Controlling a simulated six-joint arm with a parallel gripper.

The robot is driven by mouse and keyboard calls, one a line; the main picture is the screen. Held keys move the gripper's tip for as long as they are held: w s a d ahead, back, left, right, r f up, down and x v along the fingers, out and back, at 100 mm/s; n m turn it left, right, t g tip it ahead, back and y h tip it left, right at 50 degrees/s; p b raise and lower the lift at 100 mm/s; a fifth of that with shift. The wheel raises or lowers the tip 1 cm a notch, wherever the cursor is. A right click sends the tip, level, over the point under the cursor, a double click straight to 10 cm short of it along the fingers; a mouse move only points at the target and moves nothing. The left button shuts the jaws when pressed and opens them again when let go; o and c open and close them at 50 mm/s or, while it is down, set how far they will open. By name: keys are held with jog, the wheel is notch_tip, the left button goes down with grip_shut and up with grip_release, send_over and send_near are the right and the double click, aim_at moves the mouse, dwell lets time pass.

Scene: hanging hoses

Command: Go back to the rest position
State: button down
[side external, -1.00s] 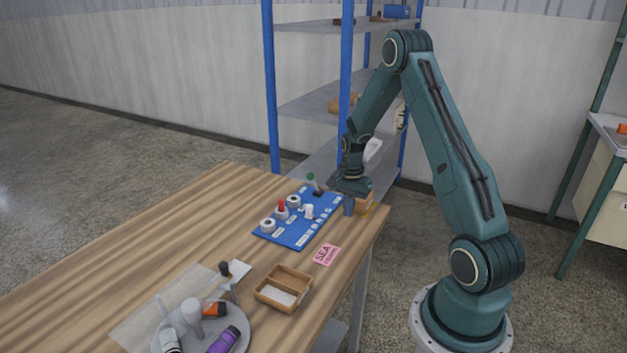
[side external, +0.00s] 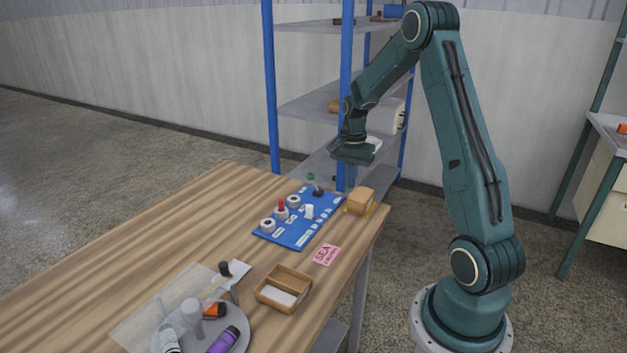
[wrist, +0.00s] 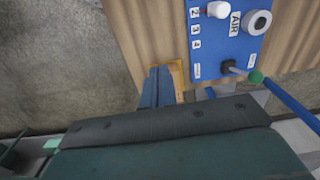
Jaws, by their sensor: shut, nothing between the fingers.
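My gripper (side external: 342,178) is raised above the far right corner of the wooden table, apart from everything on it. In the wrist view its two blue fingers (wrist: 157,88) lie together, shut with nothing between them. Below stands a tan block (side external: 361,200) by a yellow-marked patch at the table edge. In the wrist view the fingers hide most of that spot. The blue panel (side external: 283,237) lies left of the block, with round dials, a red knob, a white knob and a green-tipped lever (side external: 312,181). The panel also shows in the wrist view (wrist: 212,45).
A shelf rack with blue posts (side external: 270,90) stands just behind the gripper. A wooden tray (side external: 284,289), a pink card (side external: 327,255) and a round plate (side external: 238,340) with tools are nearer on the table (side external: 150,240). The table's left part is clear.

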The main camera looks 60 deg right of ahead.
jog(key=s+a+r+n+t+h, duration=0.15)
jog(key=a+r+n, duration=0.65)
jog(key=a+r, duration=0.8)
jog(key=s+a+r+n+t+y, duration=0.1)
jog(key=s+a+n+t, duration=0.3)
jog(key=s+a+n, duration=0.5)
jog(key=s+a+r, duration=0.1)
jog(key=s+a, duration=0.4)
jog(key=shift+s+r+n, duration=0.4)
